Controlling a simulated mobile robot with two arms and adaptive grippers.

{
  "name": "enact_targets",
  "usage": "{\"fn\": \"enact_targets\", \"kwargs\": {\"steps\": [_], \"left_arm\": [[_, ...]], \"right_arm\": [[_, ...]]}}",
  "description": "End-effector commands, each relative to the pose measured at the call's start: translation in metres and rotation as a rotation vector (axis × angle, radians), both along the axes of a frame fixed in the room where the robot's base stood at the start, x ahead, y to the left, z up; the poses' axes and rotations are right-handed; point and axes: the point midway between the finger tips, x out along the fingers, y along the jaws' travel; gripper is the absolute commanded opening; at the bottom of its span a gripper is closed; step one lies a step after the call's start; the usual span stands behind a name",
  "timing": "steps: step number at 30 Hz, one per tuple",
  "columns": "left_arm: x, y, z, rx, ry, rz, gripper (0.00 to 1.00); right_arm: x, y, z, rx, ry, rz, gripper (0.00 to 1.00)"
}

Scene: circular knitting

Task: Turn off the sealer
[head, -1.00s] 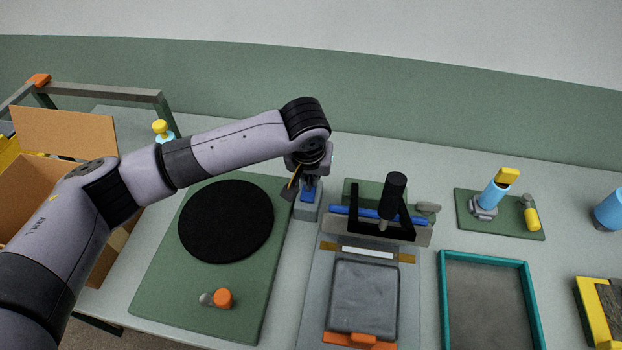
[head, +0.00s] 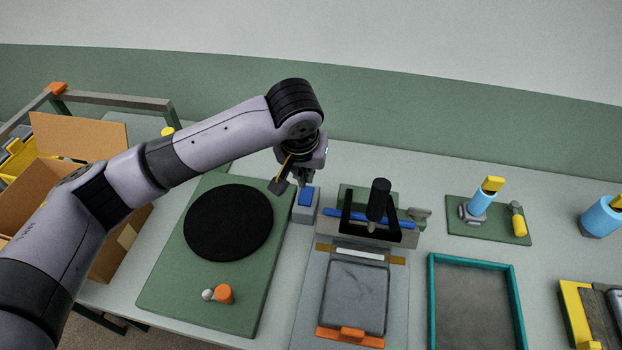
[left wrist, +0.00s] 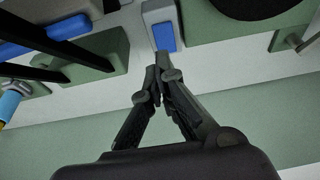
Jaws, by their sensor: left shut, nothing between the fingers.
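The sealer (head: 368,238) has a black lever handle, a dark frame and a blue bar, and stands right of my left arm in the head view. Beside it is a small grey switch box (head: 305,213) with a blue rocker (head: 306,197). My left gripper (head: 301,183) is shut and empty, just behind and above the rocker. In the left wrist view, the fingertips (left wrist: 160,60) are together close to the edge of the blue rocker (left wrist: 164,37); I cannot tell whether they touch. The rocker's tilt is unclear. My right gripper is not in view.
A green board with a black disc (head: 229,222) and an orange knob (head: 224,294) lies to the left. Open cardboard boxes (head: 80,138) stand at far left. A teal-rimmed tray (head: 430,300) and a green plate with a blue-yellow tool (head: 482,202) are at right.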

Motion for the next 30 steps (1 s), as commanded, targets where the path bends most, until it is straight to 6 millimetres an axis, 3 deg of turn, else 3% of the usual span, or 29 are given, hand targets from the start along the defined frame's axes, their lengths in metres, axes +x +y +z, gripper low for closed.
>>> {"fn": "enact_targets", "kwargs": {"steps": [9, 21, 30], "left_arm": [[-0.024, 0.005, 0.034, 0.000, 0.000, 0.001, 0.00], [-0.026, 0.005, 0.036, 0.000, 0.001, 0.001, 0.00], [-0.026, 0.005, 0.036, 0.000, 0.002, 0.001, 0.00]], "right_arm": [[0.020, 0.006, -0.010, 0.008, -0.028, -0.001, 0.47], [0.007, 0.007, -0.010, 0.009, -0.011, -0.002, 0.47], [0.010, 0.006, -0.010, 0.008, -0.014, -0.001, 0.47]]}}
